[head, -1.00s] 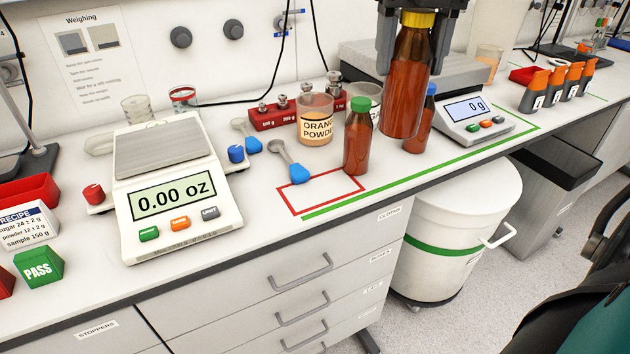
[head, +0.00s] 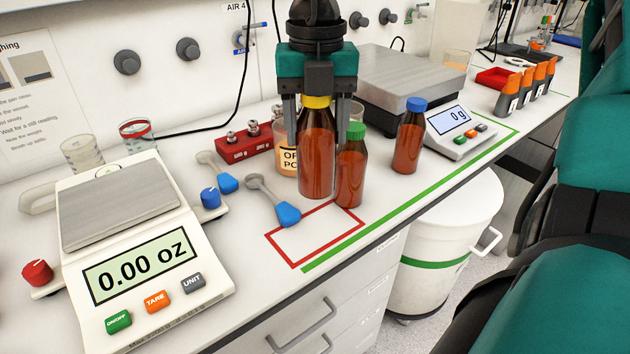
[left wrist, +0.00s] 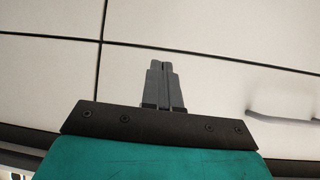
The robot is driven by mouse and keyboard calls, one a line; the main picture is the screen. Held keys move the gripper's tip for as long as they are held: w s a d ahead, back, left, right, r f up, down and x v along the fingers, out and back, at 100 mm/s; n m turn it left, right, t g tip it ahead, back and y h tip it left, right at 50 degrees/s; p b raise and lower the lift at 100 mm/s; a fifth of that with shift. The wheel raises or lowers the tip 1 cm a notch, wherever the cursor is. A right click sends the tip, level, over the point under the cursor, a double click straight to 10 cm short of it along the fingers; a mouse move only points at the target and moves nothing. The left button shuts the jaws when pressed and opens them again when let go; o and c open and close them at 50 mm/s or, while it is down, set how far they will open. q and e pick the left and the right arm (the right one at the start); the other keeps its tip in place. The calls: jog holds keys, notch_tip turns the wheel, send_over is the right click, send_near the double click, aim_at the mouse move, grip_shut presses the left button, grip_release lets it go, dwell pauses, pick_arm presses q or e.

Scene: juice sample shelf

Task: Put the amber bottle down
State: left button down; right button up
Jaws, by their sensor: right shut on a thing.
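An amber bottle with a yellow cap (head: 317,155) is upright in my right gripper (head: 317,105), whose fingers are shut on it near the cap. Its base is over or on the counter, just behind the red outlined rectangle (head: 330,243); I cannot tell if it touches the surface. An amber bottle with a green cap (head: 350,172) stands close at its right. Another with a blue cap (head: 409,140) stands farther right. My left gripper (left wrist: 163,68) shows only in the left wrist view, shut and empty in front of pale drawer fronts.
An orange powder jar (head: 285,160) is partly hidden behind the held bottle. Blue-handled scoops (head: 287,214) lie to the left, beside a scale reading 0.00 oz (head: 140,271). A second scale (head: 459,123) stands at the right.

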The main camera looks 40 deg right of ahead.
aim_at(316, 179)
notch_tip(316, 179, down, 9)
jog(key=shift+f, duration=0.1)
dwell(0.3)
jog(key=shift+f+b, duration=0.2)
jog(key=shift+b, duration=0.2)
jog(key=o, duration=1.4)
jog(key=shift+c, duration=0.2)
jog(key=shift+r, duration=0.15)
notch_tip(316, 179, up, 12)
jog(key=shift+r+p, duration=0.1)
jog(key=shift+p, duration=0.5)
